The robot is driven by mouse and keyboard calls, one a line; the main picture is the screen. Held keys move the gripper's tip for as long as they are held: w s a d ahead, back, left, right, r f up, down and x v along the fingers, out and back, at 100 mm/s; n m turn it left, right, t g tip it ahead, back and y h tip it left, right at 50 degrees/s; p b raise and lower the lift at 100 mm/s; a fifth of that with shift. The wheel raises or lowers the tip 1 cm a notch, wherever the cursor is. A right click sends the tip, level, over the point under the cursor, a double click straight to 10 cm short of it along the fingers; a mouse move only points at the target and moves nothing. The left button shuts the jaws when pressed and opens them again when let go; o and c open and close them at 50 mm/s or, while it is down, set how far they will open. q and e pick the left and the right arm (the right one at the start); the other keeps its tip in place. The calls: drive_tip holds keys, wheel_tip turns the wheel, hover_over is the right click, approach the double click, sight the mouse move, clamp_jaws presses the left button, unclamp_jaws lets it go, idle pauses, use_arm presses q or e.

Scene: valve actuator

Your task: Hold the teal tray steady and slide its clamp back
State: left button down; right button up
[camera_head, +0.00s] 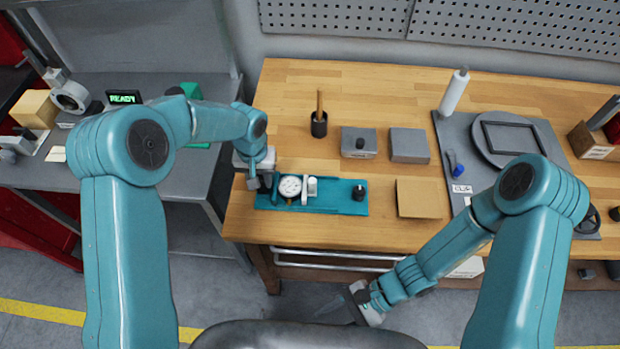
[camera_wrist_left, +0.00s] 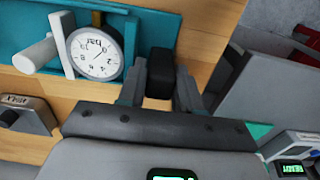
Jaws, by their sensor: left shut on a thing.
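The teal tray (camera_head: 332,200) lies along the front edge of the wooden bench. A round white dial gauge (camera_head: 290,186) sits on its left part; it also shows in the left wrist view (camera_wrist_left: 95,53). Just right of the gauge stands a white upright plate with a short cylinder (camera_head: 312,186), which looks like the clamp. A black knob (camera_head: 359,193) is at the tray's right end. My left gripper (camera_head: 263,183) is shut on a black block (camera_wrist_left: 160,73) at the tray's left end. My right gripper (camera_head: 340,308) is empty, low in front of the bench, with its fingers apart.
Grey blocks (camera_head: 409,145), a black cup with a wooden handle (camera_head: 319,124) and a tan pad (camera_head: 418,197) lie behind and right of the tray. A grey mat (camera_head: 449,135) holds a dark frame and blue clip. A READY display (camera_head: 124,98) stands on the left table.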

drive_tip(key=w+a+r+m+t+y, duration=0.4)
drive_tip(key=w+m+t+y, duration=0.1)
drive_tip(key=w+m, duration=0.15)
drive_tip(key=m+t+h, duration=0.3)
drive_tip(key=m+t, duration=0.6)
drive_tip(key=t, duration=0.4)
approach(315, 183)
drive_tip(key=x, duration=1.1)
